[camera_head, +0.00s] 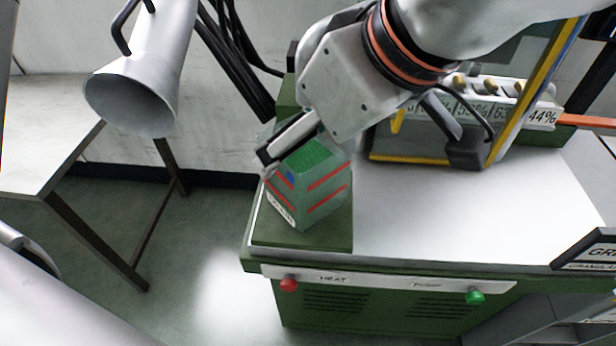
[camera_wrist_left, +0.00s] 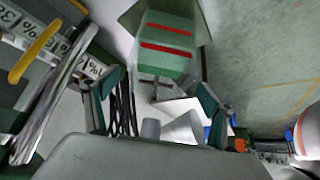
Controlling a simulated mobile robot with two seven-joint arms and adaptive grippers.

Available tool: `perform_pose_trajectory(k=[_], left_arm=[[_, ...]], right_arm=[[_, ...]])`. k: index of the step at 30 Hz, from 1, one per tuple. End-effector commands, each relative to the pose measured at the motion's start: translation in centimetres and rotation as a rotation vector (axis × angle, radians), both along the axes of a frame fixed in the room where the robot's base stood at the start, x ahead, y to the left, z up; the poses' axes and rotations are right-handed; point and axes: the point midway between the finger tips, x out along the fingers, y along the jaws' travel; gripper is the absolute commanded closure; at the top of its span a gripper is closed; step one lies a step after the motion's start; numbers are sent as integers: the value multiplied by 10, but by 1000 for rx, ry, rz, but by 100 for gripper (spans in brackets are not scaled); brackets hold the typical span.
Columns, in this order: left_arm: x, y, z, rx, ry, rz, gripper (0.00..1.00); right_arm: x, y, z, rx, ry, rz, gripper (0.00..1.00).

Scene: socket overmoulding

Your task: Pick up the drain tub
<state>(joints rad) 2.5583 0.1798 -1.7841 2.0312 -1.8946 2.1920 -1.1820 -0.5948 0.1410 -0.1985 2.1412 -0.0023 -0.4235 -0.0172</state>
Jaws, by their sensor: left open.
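The drain tub (camera_head: 308,190) is a green tapered tub with red stripes, a pale label and a green top surface. It stands upright on the left front corner of the green machine. It also shows in the left wrist view (camera_wrist_left: 166,45), at the upper middle, beyond the gap between the fingers. My left gripper (camera_head: 287,138) is at the tub's upper back left edge in the head view, partly hidden by its wrist. In the left wrist view its fingers (camera_wrist_left: 153,102) are spread apart with nothing held between them. I cannot tell whether a finger touches the tub. My right gripper is not in view.
The machine's white top (camera_head: 440,222) is clear right of the tub. A rack with percentage labels (camera_head: 541,117) and a yellow-edged frame (camera_head: 535,75) stand behind. A grey conical hood (camera_head: 135,100) hangs at the left above a white table (camera_head: 45,150). Dark cables run behind.

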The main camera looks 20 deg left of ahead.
Motion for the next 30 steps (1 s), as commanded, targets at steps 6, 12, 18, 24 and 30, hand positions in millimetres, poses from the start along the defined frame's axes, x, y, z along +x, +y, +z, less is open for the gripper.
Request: perform_pose_trajectory(k=[6, 12, 18, 24, 30], left_arm=[[7, 13, -27, 0, 8, -1, 17], [7, 13, -25, 0, 1, 1, 17], [7, 13, -25, -1, 3, 0, 66], [7, 13, -25, -1, 3, 0, 91], [6, 12, -24, -1, 2, 0, 91]], right_arm=[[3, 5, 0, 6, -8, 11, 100], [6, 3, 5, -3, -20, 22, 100], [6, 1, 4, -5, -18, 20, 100], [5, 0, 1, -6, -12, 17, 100], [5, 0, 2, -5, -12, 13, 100]])
